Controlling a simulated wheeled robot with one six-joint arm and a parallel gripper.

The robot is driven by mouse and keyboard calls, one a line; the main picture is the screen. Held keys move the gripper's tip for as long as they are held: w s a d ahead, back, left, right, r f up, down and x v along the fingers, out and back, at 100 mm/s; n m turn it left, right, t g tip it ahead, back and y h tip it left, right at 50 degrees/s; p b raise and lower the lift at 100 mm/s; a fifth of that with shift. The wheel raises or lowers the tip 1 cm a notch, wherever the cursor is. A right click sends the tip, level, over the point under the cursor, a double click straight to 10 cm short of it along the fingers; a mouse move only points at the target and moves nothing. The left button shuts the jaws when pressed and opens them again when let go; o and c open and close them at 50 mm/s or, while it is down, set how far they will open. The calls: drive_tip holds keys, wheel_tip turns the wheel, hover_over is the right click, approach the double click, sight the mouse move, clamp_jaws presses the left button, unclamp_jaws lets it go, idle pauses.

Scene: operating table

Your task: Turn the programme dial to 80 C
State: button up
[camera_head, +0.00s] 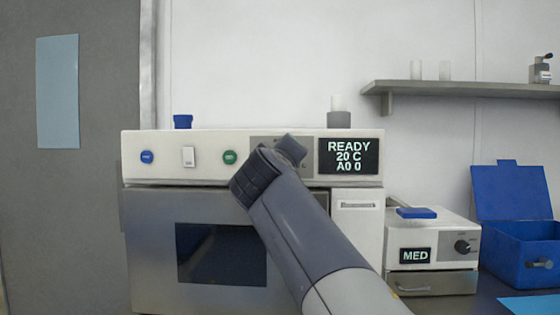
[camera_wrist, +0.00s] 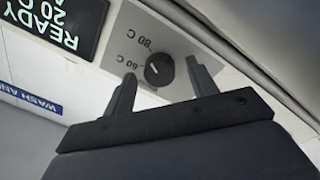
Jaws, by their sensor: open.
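The programme dial (camera_wrist: 159,71) is a round black knob on a grey panel (camera_wrist: 128,28). In the wrist view the panel is turned over, with "80 C" and "60 C" printed beside the knob. A small pale mark shows on the knob, but its exact setting is hard to read. My gripper (camera_wrist: 161,69) is open, with one finger on each side of the knob; I cannot tell whether either touches it. In the head view my arm hides the knob and my fingers. The display (camera_head: 349,156) reads "READY 20 C A0 0".
The white and grey machine (camera_head: 150,215) carries a blue button (camera_head: 147,157), a white switch (camera_head: 189,157) and a green button (camera_head: 229,157). A smaller "MED" unit (camera_head: 432,237) and an open blue box (camera_head: 520,250) stand to the right. A shelf (camera_head: 460,89) is above.

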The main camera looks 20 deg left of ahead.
drive_tip(key=shift+s, duration=0.1)
drive_tip(key=b+v, duration=0.2)
drive_tip(key=v, duration=0.8)
drive_tip(key=shift+s, duration=0.3)
drive_tip(key=shift+w, duration=0.1)
drive_tip(key=p+x, duration=0.2)
drive_tip(key=x, duration=0.8)
drive_tip(key=shift+w, duration=0.3)
drive_tip(key=shift+s, duration=0.1)
